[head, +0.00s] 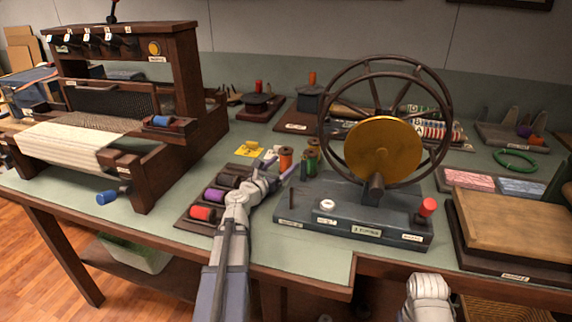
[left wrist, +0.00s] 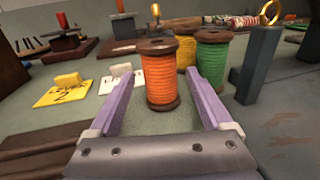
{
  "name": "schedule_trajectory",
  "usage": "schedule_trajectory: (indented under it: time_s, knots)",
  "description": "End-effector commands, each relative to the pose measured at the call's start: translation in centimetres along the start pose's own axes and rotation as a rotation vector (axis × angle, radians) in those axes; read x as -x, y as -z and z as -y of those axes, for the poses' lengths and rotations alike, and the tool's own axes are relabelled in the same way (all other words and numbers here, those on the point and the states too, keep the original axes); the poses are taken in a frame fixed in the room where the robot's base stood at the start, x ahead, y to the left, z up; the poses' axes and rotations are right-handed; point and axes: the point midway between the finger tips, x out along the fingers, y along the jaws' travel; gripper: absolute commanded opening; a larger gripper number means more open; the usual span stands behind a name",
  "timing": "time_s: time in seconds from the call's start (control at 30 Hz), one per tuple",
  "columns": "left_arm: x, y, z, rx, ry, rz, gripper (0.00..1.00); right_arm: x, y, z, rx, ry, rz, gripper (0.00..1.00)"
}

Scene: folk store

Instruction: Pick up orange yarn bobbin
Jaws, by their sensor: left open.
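The orange yarn bobbin (head: 286,156) stands upright on the green worktable, left of the spinning wheel. In the left wrist view the orange bobbin (left wrist: 160,76) has dark wooden end discs and sits centrally ahead of my gripper. My left gripper (head: 281,171) is open, with its purple fingers low over the table. In the left wrist view its fingers (left wrist: 158,100) appear on either side of the bobbin's lower part, with a gap at each side. I cannot tell how deep the bobbin is between them. My right gripper is not in view; only part of my right arm shows.
A green bobbin (left wrist: 213,62) and a yellow one (left wrist: 186,52) stand close behind and right of the orange one. The spinning wheel base (head: 345,212) is just right.

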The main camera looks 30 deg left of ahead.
Motion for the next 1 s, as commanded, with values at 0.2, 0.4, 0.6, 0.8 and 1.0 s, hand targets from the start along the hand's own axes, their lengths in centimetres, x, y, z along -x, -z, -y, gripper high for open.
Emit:
schedule_trajectory:
  time_s: [0.2, 0.4, 0.6, 0.8, 1.0]
  knots:
    - [-1.5, 0.0, 0.0, 0.000, 0.002, 0.000, 0.83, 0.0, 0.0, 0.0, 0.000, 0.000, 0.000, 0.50]
    - [-4.5, 0.0, -0.1, 0.000, 0.002, 0.000, 0.83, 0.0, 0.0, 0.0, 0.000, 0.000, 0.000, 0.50]
    - [-4.9, 0.0, 0.1, 0.000, 0.000, 0.000, 0.83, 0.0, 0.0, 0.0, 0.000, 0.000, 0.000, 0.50]
    - [-4.9, 0.0, 0.0, 0.000, 0.000, 0.000, 0.71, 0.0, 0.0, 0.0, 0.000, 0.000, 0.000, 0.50]
    - [-4.9, 0.0, 0.0, 0.000, 0.000, 0.000, 0.48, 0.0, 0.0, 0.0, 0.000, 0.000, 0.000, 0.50]
